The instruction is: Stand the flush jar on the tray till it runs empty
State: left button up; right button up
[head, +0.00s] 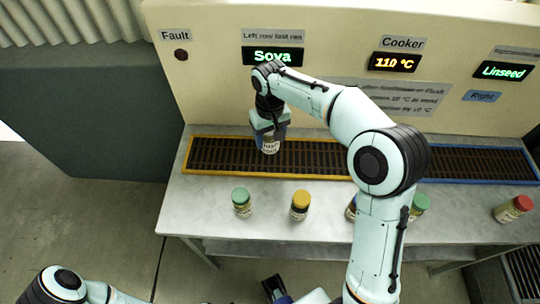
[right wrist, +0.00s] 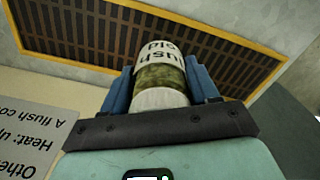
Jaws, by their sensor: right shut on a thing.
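The flush jar (head: 270,147) has a white label and greenish contents. The right wrist view shows it (right wrist: 160,76) between the blue fingers, with its label upside down, reading in part "lush" and "old". My right gripper (head: 268,133) is shut on the jar. The jar is over the left part of the yellow-edged tray (head: 187,155), which has a dark slotted bed. I cannot tell whether the jar touches the tray. My left gripper (head: 276,290) seems to show partly at the bottom edge, and its jaws are unclear.
A jar is partly hidden by my right arm. A blue-edged tray (head: 480,182) lies right. Displays read Soya, 110 °C and Linseed.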

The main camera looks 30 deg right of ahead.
notch_tip(320, 180, down, 9)
jog(key=shift+r+b, duration=0.2)
jog(key=shift+b, duration=0.2)
jog(key=shift+f, duration=0.15)
jog(key=o, duration=1.2)
jog(key=shift+r, duration=0.2)
notch_tip(320, 180, up, 12)
jog(key=shift+f+p, duration=0.1)
jog(key=shift+p, duration=0.75)
